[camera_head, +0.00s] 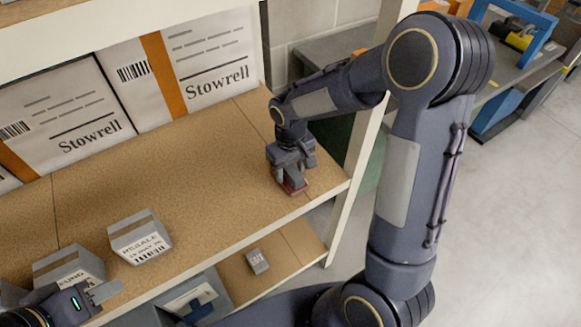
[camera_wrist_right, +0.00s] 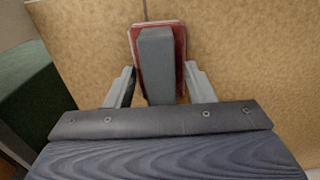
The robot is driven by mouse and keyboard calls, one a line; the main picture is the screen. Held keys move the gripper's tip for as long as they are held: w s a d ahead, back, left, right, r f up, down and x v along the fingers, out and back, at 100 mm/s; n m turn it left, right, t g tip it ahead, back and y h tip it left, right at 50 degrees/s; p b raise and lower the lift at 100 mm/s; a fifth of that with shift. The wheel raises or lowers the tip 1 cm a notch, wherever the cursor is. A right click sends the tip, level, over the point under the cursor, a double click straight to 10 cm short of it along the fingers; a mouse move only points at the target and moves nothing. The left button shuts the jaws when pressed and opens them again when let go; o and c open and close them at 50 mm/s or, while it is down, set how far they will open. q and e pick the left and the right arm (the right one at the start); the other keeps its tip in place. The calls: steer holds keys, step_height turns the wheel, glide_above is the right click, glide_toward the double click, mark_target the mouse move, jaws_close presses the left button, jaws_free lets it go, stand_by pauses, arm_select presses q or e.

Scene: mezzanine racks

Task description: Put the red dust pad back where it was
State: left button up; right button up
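The red dust pad (camera_wrist_right: 180,32) has a thin red base and a grey block-shaped handle (camera_wrist_right: 158,62) on top. It lies flat on the brown shelf board (camera_head: 200,190), near its right end. In the head view, only a red edge of the pad (camera_head: 293,188) shows beneath my right gripper (camera_head: 291,177). In the right wrist view, my right gripper (camera_wrist_right: 160,72) has one finger on each side of the handle, with a gap on both sides. My left gripper (camera_head: 100,294) is at the lower left, partly cut off, close to the grey boxes; its opening is unclear.
Two grey labelled boxes (camera_head: 140,244) (camera_head: 70,274) stand at the shelf's front left. White Stowrell cartons (camera_head: 205,62) line the back. A small grey item (camera_head: 257,261) lies on the lower shelf. A white rack post (camera_head: 352,190) stands right of the pad. The middle board is clear.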

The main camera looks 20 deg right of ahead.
mark_target(291, 168)
step_height(291, 168, up, 12)
steer(key=p, duration=0.1)
steer(key=s+r+m+t+y, duration=0.1)
steer(key=s+t+y, duration=0.1)
steer(key=s, duration=0.8)
steer(key=s+r+m+t+y, duration=0.1)
steer(key=s+r+m+t, duration=0.1)
steer(key=s, duration=0.7)
steer(key=shift+s+a+t+y, duration=0.15)
steer(key=shift+s+t+y, duration=0.25)
steer(key=shift+t, duration=0.4)
steer(key=shift+r, duration=0.1)
